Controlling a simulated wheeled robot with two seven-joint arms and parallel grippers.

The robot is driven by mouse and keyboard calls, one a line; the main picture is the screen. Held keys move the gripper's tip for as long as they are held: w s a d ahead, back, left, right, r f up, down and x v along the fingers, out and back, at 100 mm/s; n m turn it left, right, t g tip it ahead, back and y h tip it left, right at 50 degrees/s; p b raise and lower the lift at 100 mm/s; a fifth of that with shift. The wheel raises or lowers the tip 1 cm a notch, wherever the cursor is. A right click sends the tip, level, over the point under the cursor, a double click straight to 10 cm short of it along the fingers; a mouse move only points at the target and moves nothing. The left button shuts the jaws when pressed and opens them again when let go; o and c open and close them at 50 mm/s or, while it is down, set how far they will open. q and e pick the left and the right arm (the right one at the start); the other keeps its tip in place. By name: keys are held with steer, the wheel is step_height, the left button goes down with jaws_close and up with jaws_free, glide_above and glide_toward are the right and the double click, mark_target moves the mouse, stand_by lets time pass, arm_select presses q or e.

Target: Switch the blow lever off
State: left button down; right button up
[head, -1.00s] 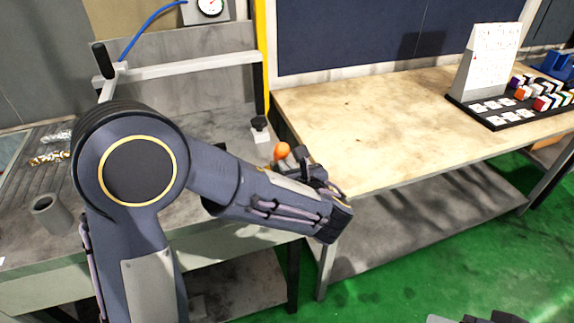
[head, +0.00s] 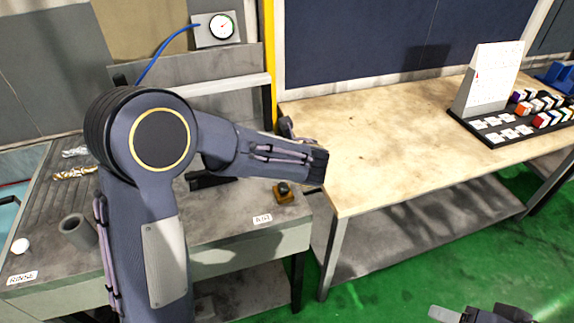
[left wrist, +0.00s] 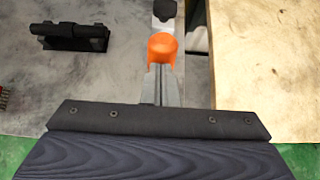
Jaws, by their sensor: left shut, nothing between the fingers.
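In the left wrist view, an orange rounded knob (left wrist: 162,47) stands right at the tips of my left gripper (left wrist: 160,72). The gripper is shut and empty; I cannot tell whether it touches the knob. The knob hides what is directly behind it. In the head view my left forearm covers the orange knob and the fingers. I cannot tell from these views which way the blow lever is set. My right gripper (head: 480,314) shows only partly at the bottom edge, and its fingers are unclear.
A dark knob on a brown base (head: 287,193) sits near the bench's front right corner. A black fitting (left wrist: 75,37) lies left of my fingers. A grey cup (head: 78,230) stands left of my arm. A wooden table (head: 370,130) adjoins on the right, mostly clear.

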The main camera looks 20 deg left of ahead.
arm_select(q)
steer(key=shift+w+a, duration=0.45)
steer(key=shift+w, duration=0.15)
steer(key=shift+w+a, duration=0.4)
steer(key=shift+w, duration=0.2)
steer(key=shift+a, duration=0.1)
arm_select(e)
steer(key=shift+s, duration=0.15)
arm_select(q)
steer(key=shift+w+a+r, duration=0.1)
arm_select(e)
steer(key=shift+d, duration=0.1)
